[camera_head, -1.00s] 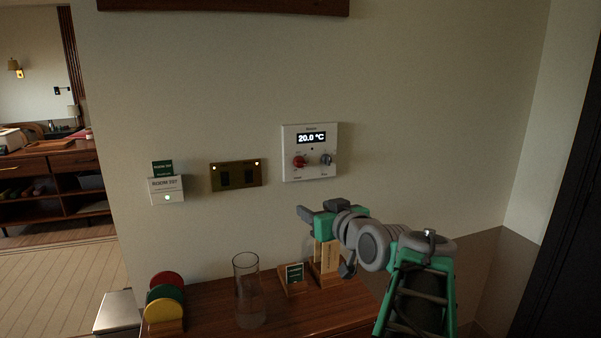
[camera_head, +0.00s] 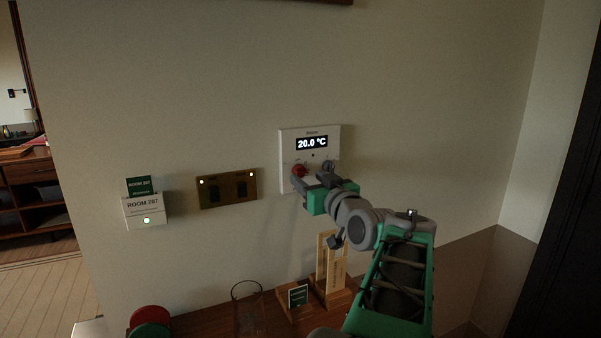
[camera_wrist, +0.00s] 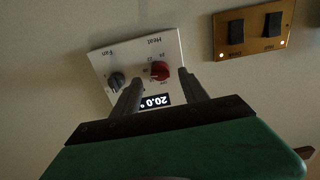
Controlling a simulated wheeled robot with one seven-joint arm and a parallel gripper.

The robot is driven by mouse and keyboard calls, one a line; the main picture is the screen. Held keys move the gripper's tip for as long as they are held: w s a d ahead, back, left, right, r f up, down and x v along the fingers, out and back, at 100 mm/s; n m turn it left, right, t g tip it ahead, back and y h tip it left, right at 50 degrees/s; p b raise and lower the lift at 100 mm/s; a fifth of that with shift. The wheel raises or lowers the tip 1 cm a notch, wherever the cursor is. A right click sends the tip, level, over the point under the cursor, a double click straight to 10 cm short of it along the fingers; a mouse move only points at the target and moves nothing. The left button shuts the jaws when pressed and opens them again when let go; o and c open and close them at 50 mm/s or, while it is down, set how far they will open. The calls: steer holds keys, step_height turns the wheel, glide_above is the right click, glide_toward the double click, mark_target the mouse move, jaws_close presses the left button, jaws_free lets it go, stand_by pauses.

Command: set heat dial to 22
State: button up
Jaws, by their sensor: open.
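The white thermostat panel (camera_head: 286,183) is on the wall, and its display (camera_head: 312,143) reads 20.0 °C. The red heat dial (camera_head: 299,170) is at its lower left, and a grey fan dial (camera_head: 328,166) is at its lower right. In the wrist view the panel is upside down, with the red heat dial (camera_wrist: 160,71) near the right finger and the fan dial (camera_wrist: 116,82) by the left finger. My gripper (camera_head: 315,179) is open in front of the panel's lower part. The fingers (camera_wrist: 162,86) appear spread around the heat dial's side; contact cannot be told.
A brass switch plate (camera_head: 227,189) and a white room card holder (camera_head: 144,211) are on the wall to the left. Below, a wooden counter (camera_head: 200,322) holds a clear glass (camera_head: 248,308), a small green sign (camera_head: 298,296) and a wooden holder (camera_head: 332,270).

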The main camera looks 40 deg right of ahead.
mark_target(303, 175)
steer(key=x, duration=0.3)
steer(key=shift+w+d, duration=0.1)
steer(key=shift+w, duration=0.15)
jaws_close()
